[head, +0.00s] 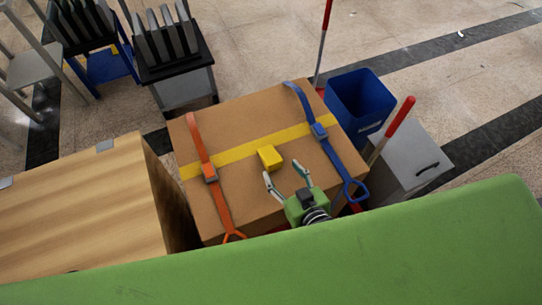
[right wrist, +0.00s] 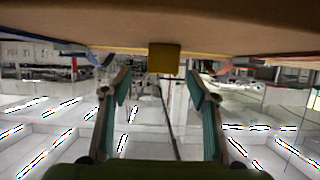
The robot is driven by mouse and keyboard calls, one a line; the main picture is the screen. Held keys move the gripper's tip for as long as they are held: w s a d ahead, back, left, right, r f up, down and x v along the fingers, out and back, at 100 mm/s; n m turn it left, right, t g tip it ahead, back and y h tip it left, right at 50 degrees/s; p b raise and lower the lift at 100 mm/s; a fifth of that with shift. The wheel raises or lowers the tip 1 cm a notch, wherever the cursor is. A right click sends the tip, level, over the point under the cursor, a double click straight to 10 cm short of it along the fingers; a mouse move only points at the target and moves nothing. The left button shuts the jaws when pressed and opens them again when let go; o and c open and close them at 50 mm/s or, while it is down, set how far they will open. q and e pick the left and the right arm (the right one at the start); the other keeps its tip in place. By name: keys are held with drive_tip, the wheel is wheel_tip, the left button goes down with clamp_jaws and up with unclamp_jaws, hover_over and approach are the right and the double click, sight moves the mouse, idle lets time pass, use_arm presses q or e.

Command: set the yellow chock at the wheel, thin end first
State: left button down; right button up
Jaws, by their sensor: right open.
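The yellow chock (head: 270,158) sits on top of a large brown box (head: 235,120), on or beside the yellow band that runs across it. My right gripper (head: 281,170) is open and empty, with its fingers pointing at the chock from the near side. In the right wrist view the chock (right wrist: 164,58) appears between and beyond the two open fingers (right wrist: 158,80), apart from both. Which end of the chock is thin cannot be told. No wheel can be made out. My left gripper is out of view.
An orange strap (head: 203,155) and a blue strap (head: 310,115) cross the box on either side of the chock. A blue bin (head: 355,105) and red-tipped poles (head: 398,118) stand to the right. A wooden block (head: 90,205) stands to the left.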

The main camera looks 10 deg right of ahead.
sight(271, 156)
drive_tip(key=x, duration=0.8)
drive_tip(key=shift+w+a, duration=0.15)
drive_tip(key=shift+a, duration=0.15)
drive_tip(key=c, duration=1.4)
drive_tip(key=shift+r, duration=0.15)
drive_tip(key=shift+r, duration=0.25)
wheel_tip(271, 156, up, 3)
drive_tip(key=shift+f+p, duration=0.2)
drive_tip(key=shift+p, duration=0.1)
drive_tip(key=s+r, duration=0.3)
drive_tip(key=s, duration=0.1)
drive_tip(key=s+r, duration=0.3)
drive_tip(key=s, duration=0.2)
drive_tip(key=s+a+r, duration=0.1)
drive_tip(key=s+r, duration=0.2)
drive_tip(key=s, duration=0.2)
drive_tip(key=shift+a+r, duration=0.1)
drive_tip(key=shift+r, duration=0.25)
